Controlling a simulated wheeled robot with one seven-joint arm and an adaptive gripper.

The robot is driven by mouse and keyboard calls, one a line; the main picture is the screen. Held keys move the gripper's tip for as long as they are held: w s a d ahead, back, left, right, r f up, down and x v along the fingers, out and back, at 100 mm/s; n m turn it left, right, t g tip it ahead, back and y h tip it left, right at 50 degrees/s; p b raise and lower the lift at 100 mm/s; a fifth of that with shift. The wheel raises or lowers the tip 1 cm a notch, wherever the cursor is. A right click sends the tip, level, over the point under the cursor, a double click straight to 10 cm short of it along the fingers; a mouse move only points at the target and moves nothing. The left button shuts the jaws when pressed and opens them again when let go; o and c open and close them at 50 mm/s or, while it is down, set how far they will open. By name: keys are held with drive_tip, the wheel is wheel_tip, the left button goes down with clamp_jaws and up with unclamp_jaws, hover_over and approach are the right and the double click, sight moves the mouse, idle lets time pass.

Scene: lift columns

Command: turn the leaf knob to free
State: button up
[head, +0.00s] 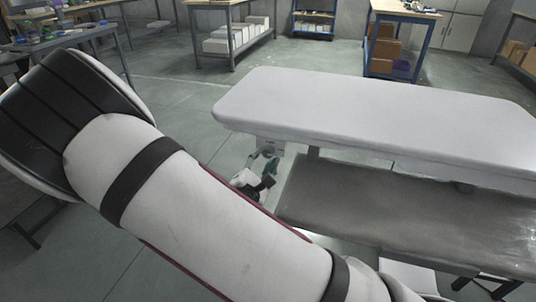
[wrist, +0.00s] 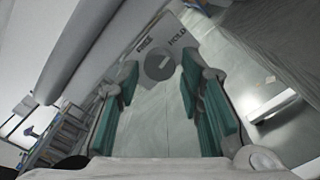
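The leaf knob (wrist: 159,66) is a grey round disc with a short pale mark, on a pale plate (wrist: 172,28) lettered FREE on the left and HOLD on the right. The mark sits right of the knob's middle; its exact setting is hard to tell. My gripper (wrist: 159,82) is open, with a green-padded finger on each side of the knob. I cannot tell whether the pads touch it. In the head view my gripper (head: 263,178) is just below the plate (head: 271,145) under the table's near left corner. The knob is not distinguishable there.
A grey padded table top (head: 380,112) overhangs the plate. A lower grey leaf (head: 400,212) lies to the right of my gripper. Workbenches, shelves and boxes (head: 386,48) stand at the back. Floor (head: 185,95) to the left of the table is clear.

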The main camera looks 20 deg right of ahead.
sight(267, 155)
drive_tip(key=shift+b+x, duration=0.3)
drive_tip(key=shift+x, duration=1.65)
drive_tip(key=shift+s, duration=0.1)
drive_tip(key=shift+c, duration=0.6)
clamp_jaws()
drive_tip(key=shift+p, duration=0.35)
drive_tip(key=n+p, duration=0.2)
drive_tip(key=p, duration=0.1)
drive_tip(key=shift+r+n, duration=0.2)
drive_tip(key=shift+n, duration=0.2)
drive_tip(key=n+p, duration=0.2)
drive_tip(key=p, duration=0.1)
drive_tip(key=shift+n, duration=0.4)
drive_tip(key=n+p, duration=0.2)
drive_tip(key=n, duration=0.1)
drive_tip(key=n+p, duration=0.2)
drive_tip(key=shift+f+n, duration=0.2)
drive_tip(key=shift+n, duration=0.2)
drive_tip(key=shift+p, duration=0.3)
